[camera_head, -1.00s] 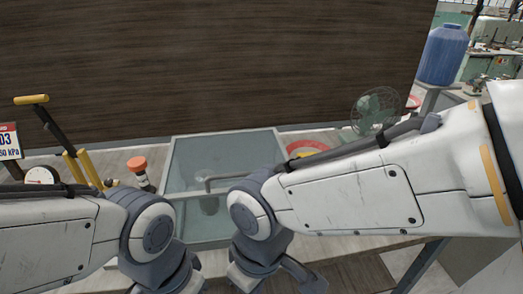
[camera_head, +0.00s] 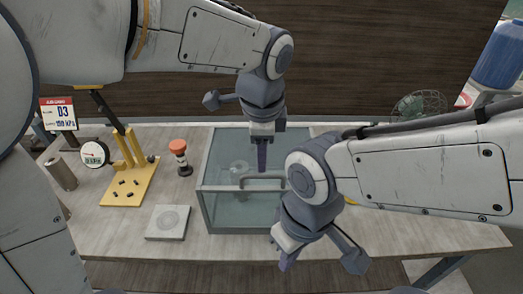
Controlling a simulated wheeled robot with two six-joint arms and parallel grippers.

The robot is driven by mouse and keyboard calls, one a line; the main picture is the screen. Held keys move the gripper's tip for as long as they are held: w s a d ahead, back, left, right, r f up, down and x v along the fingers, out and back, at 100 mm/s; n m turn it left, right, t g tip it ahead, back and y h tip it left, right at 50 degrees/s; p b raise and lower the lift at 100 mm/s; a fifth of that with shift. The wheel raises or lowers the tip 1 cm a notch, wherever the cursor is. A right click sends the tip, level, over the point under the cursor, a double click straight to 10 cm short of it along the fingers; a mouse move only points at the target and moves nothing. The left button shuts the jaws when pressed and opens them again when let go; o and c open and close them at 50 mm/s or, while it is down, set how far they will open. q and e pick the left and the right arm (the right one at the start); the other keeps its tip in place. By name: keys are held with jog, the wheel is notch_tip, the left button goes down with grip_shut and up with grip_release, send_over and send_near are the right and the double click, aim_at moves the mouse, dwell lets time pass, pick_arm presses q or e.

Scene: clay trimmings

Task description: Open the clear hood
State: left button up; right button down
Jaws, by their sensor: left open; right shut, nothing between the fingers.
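The clear hood (camera_head: 222,180) is a glassy box with a grey frame, standing on the table in the middle of the head view. It looks closed, with a bar handle (camera_head: 262,179) along its upper front edge. Blurred shapes show inside through the glass. My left gripper (camera_head: 262,160) is open and points down over the hood's top, just behind the handle; I cannot tell whether it touches. My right gripper (camera_head: 284,262) is shut and empty in front of the hood's lower right front. My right arm hides the hood's right side.
On the table's left are a yellow stand (camera_head: 130,188) with a lever, a round gauge (camera_head: 94,153), a metal cylinder (camera_head: 60,173), a red-topped knob (camera_head: 178,148) and a square grey plate (camera_head: 168,222). A green fan (camera_head: 418,105) stands at back right. The front right table is clear.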

aim_at(262, 176)
pick_arm(q)
jog(key=f, duration=0.3)
jog(key=w+f, duration=0.1)
jog(key=f, duration=0.2)
jog(key=shift+w+f, duration=0.1)
jog(key=shift+f, duration=0.1)
jog(key=shift+c, duration=0.3)
grip_shut()
dwell(0.9)
